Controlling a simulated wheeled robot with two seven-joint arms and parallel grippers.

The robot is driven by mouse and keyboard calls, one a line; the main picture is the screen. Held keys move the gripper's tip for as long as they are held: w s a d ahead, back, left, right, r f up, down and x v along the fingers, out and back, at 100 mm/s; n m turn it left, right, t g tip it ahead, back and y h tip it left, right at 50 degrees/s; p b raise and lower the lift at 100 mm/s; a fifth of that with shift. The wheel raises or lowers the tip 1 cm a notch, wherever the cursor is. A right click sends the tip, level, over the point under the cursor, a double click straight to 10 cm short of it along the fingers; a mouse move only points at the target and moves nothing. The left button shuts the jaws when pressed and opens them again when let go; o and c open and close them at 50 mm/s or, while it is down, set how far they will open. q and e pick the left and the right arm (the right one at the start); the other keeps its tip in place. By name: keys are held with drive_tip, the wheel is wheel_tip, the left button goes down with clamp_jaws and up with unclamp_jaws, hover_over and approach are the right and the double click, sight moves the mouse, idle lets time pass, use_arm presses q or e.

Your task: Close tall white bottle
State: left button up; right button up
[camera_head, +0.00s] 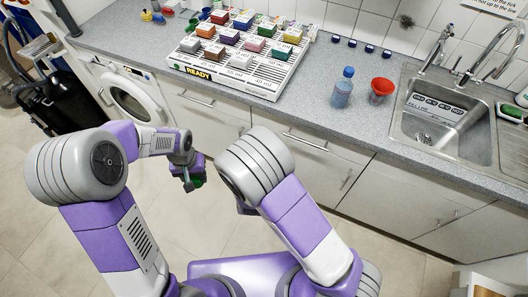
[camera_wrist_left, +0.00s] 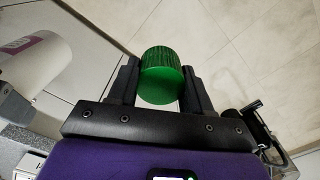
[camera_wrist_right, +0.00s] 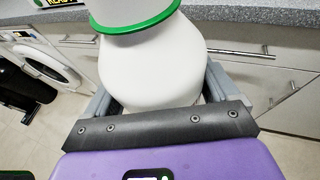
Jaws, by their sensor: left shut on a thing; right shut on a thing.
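A green ribbed cap (camera_wrist_left: 161,75) shows in the left wrist view. My left gripper (camera_wrist_left: 160,85) is shut on it, one finger on each side. In the head view my left gripper (camera_head: 192,180) hangs in front of the counter, with a little green showing at its tip. The tall white bottle (camera_wrist_right: 150,70) fills the middle of the right wrist view, with a green ring (camera_wrist_right: 135,20) at its neck. My right gripper (camera_wrist_right: 155,95) is shut around its body. The bottle's top is cut off in that view. In the head view my right arm hides the bottle and the right gripper.
The counter (camera_head: 310,100) runs behind both arms. It carries a rack (camera_head: 240,55) of coloured blocks marked READY, a blue-capped bottle (camera_head: 342,90) and a red funnel-like cup (camera_head: 381,90). A sink (camera_head: 440,120) is at the right. Open floor lies below my arms.

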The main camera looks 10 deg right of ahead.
use_arm(q)
drive_tip(key=w+d+r+m, duration=0.2)
drive_tip(key=d+r, duration=0.4)
drive_tip(key=d, duration=0.1)
drive_tip(key=w+d+r+m, duration=0.2)
drive_tip(key=d+r+m, duration=0.1)
drive_tip(key=d+r, duration=0.3)
drive_tip(key=w+d+r+m, duration=0.2)
drive_tip(key=d+r, duration=0.5)
drive_tip(key=shift+w+d+r, duration=0.1)
drive_tip(key=shift+d+r, duration=0.2)
drive_tip(key=shift+d, duration=0.05)
drive_tip(key=shift+d+r+m, duration=0.25)
drive_tip(key=shift+m, duration=0.05)
drive_tip(key=shift+f, duration=0.1)
drive_tip(key=shift+f, duration=1.9)
drive_tip(key=shift+s+f, duration=0.1)
drive_tip(key=shift+s, duration=0.1)
drive_tip(key=shift+f, duration=0.8)
